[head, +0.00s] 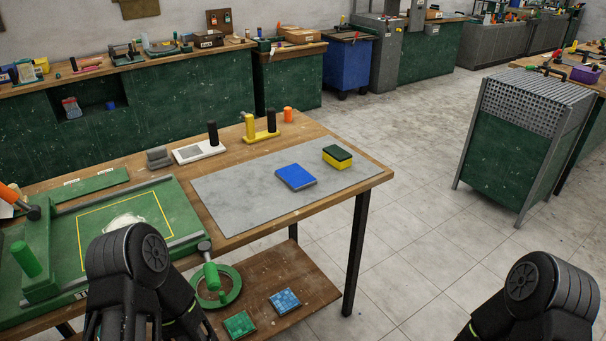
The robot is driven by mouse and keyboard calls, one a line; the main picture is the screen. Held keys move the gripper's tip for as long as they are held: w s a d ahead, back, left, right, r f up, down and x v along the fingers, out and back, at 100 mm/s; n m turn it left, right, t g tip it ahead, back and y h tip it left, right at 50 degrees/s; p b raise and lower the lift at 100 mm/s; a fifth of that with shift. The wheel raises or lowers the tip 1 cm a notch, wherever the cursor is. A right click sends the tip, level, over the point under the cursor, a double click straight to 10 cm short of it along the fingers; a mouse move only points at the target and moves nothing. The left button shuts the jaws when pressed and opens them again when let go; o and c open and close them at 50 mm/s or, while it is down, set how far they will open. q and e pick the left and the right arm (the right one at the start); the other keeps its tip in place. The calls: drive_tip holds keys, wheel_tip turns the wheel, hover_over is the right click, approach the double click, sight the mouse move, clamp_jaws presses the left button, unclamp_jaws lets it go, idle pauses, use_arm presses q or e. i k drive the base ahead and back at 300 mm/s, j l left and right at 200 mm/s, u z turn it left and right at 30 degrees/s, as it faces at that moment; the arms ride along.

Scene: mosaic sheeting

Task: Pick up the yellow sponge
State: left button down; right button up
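The yellow sponge (339,161) has a dark green top layer. It lies flat on the grey mat (238,197) near the mat's back right corner, on the wooden table (377,178). Nothing touches it, and it is fully visible. Black links of my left arm show at the bottom left, and a black link of my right arm shows at the bottom right. Both are well apart from the sponge. Neither gripper's fingertips show in the head view.
A blue flat block (295,177) lies left of the sponge. A yellow holder (262,134), an orange cylinder (287,114) and a white tool with a black handle (199,151) stand behind the mat. A green framed board (125,225) fills the table's left.

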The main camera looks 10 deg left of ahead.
sight(338, 157)
drive_tip(key=i+l+z, duration=0.25)
drive_tip(key=i+l, duration=0.3)
drive_tip(key=l, duration=0.15)
drive_tip(key=i+l+z, duration=0.25)
drive_tip(key=i+l, duration=0.3)
drive_tip(key=i, duration=0.1)
